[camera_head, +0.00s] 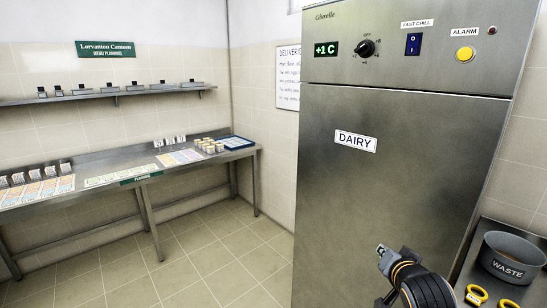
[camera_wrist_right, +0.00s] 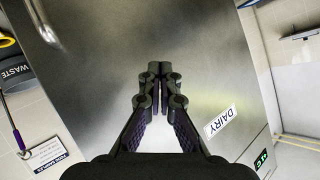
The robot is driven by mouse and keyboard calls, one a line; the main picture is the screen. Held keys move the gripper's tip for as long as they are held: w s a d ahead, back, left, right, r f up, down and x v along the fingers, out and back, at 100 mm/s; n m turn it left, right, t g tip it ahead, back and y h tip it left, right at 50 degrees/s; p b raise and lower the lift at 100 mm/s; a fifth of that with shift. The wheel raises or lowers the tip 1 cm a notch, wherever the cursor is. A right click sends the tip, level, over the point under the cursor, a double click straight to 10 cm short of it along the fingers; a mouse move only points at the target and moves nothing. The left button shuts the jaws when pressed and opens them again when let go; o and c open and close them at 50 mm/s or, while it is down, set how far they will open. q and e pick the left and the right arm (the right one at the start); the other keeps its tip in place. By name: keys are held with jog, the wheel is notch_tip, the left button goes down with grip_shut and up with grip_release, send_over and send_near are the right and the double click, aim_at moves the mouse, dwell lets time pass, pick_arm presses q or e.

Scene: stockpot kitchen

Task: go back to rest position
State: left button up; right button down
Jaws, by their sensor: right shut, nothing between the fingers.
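My right arm comes into the head view at the bottom, in front of the lower part of a tall steel fridge (camera_head: 400,190) labelled DAIRY. Little of my right gripper's fingers can be made out there. In the right wrist view my right gripper (camera_wrist_right: 159,72) is shut, its fingertips together with nothing between them. Behind them is the steel door (camera_wrist_right: 205,75) with its DAIRY label (camera_wrist_right: 220,121). Whether the fingertips touch the door cannot be told. My left gripper is in neither view.
The fridge door looks shut; its panel has a +1 C display (camera_head: 326,49), a knob (camera_head: 365,48) and a yellow alarm button (camera_head: 465,54). A WASTE bin (camera_head: 512,262) stands at the right. A planning bench (camera_head: 115,183) stands at the left, with clear floor (camera_head: 210,262) before it.

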jog(key=s+a+f+n+g+y, duration=0.15)
jog(key=s+f+n+g, duration=0.3)
jog(key=s+f, duration=0.75)
jog(key=s+a+f+n+g, duration=0.3)
jog(key=s+f+n+g, duration=0.15)
jog(key=s+f, duration=0.7)
jog(key=s+d+f+g, duration=0.1)
jog(key=s+f, duration=0.1)
jog(key=f, duration=1.1)
jog(key=s+d+f+g, duration=0.1)
jog(key=s+d+f, duration=0.15)
jog(key=f, duration=1.05)
jog(key=s+f+m, duration=0.1)
jog(key=s+f, duration=1.4)
jog(key=s, duration=0.3)
jog(key=shift+s+d+f+g, duration=0.15)
jog(key=shift+s+f+g, duration=0.15)
jog(key=shift+s+f, duration=0.1)
